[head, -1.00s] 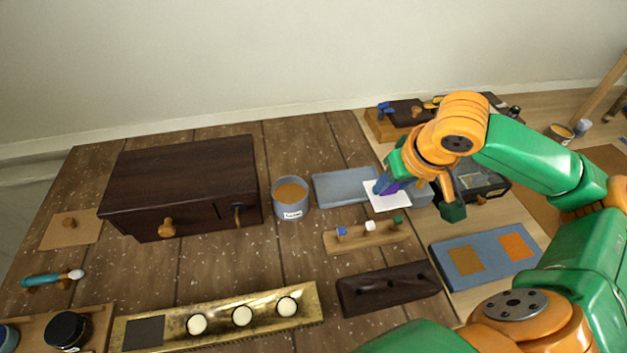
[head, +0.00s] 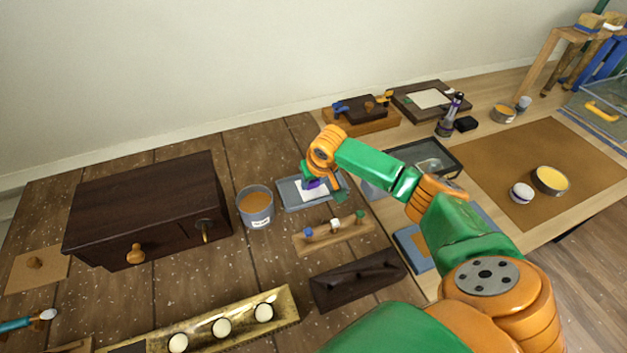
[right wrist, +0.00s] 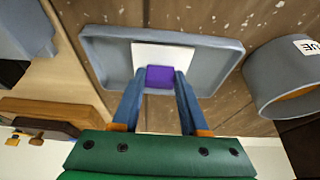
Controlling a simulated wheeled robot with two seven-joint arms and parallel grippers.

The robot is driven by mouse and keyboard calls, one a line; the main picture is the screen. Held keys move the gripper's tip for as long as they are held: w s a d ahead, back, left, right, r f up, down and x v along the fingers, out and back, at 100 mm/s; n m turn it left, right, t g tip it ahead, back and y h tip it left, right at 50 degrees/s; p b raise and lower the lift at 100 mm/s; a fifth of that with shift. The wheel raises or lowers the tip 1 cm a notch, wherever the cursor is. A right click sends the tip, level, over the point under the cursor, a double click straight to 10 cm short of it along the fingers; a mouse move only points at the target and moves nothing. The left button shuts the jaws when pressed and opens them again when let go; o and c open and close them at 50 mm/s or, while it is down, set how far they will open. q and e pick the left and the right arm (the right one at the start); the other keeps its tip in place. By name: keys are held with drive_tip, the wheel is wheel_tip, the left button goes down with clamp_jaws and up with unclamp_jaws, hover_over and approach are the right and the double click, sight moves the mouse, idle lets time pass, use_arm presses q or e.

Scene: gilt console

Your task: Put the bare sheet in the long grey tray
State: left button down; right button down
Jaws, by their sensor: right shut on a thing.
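The long grey tray (head: 291,197) lies on the wooden table, right of a grey tin; its raised rim also shows in the right wrist view (right wrist: 103,70). My right gripper (head: 318,186) is shut on a purple block with the white bare sheet (right wrist: 163,55) at it. The fingers (right wrist: 160,78) point down over the tray. The sheet appears within the tray's outline, towards one long side. I cannot tell whether it touches the tray floor. In the head view the gripper hides most of the sheet (head: 317,192). My left gripper is not in view.
The grey tin (head: 255,207) stands close to the tray's left end. A peg rail (head: 335,236) and a dark block (head: 357,279) lie in front. A dark chest (head: 150,208) stands at left. A dark-framed glass case (head: 425,162) is at right.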

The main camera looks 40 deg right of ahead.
drive_tip(key=shift+c, duration=2.2)
unclamp_jaws()
drive_tip(key=shift+f, duration=0.1)
drive_tip(key=shift+r, duration=0.25)
drive_tip(key=v, duration=1.1)
drive_tip(key=shift+r+p, duration=0.4)
drive_tip(key=shift+p, duration=0.05)
drive_tip(key=shift+s, duration=0.15)
